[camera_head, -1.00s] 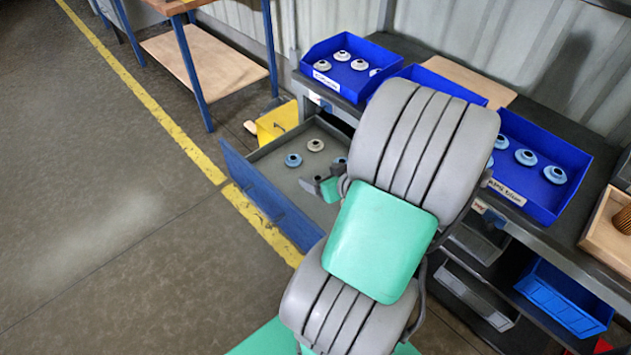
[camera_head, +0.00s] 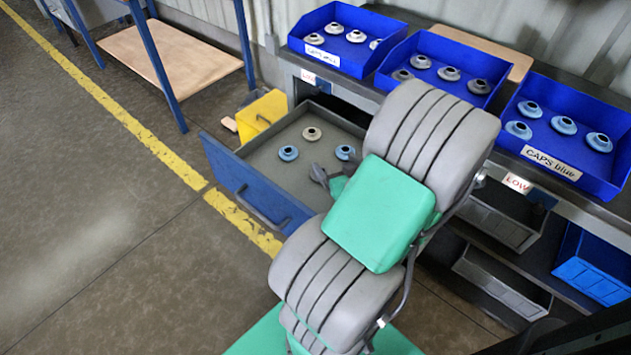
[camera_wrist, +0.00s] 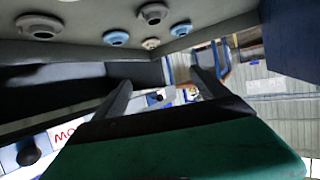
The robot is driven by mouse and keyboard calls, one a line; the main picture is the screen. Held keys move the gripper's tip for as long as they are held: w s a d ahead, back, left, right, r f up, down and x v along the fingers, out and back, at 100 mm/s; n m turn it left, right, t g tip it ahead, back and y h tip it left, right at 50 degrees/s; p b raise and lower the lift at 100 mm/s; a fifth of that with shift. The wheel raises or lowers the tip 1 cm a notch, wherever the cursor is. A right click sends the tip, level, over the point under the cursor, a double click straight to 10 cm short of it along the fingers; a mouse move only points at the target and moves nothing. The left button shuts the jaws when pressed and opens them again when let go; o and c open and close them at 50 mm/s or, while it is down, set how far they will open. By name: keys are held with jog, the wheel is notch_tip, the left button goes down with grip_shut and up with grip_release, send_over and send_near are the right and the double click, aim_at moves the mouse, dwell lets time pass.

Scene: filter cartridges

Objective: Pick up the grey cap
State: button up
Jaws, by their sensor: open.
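A blue-fronted drawer (camera_head: 245,183) stands open with caps on its floor. In the head view I see a cream cap (camera_head: 312,133) and two blue caps (camera_head: 288,153) (camera_head: 345,152). In the wrist view, a grey cap (camera_wrist: 39,27) sits at the upper left and another greyish cap (camera_wrist: 153,13) at the top; two blue caps (camera_wrist: 115,38) and a cream one (camera_wrist: 150,43) are near them. My gripper (camera_wrist: 162,82) is open and empty.
On the bench stand blue bins of pale caps (camera_head: 334,28), grey caps (camera_head: 449,73) and blue caps (camera_head: 563,125); the last bin reads "CAPS blue". A yellow bin (camera_head: 263,114) stands beyond the drawer. A blue-legged table (camera_head: 180,60) is at the back left. The floor at left is clear.

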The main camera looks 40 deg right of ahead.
jog(key=f+b, duration=0.2)
jog(key=f, duration=0.1)
jog(key=f+b, duration=0.2)
jog(key=f, duration=0.1)
jog(key=f+b, duration=0.2)
jog(key=b, duration=0.1)
jog(key=shift+w+a+f, duration=0.1)
jog(key=shift+w+f, duration=0.25)
jog(key=shift+f, duration=0.05)
jog(key=shift+w+f, duration=0.15)
jog(key=b+x, duration=0.1)
jog(key=x, duration=0.6)
jog(key=shift+w+f, duration=0.2)
jog(key=c, duration=1.4)
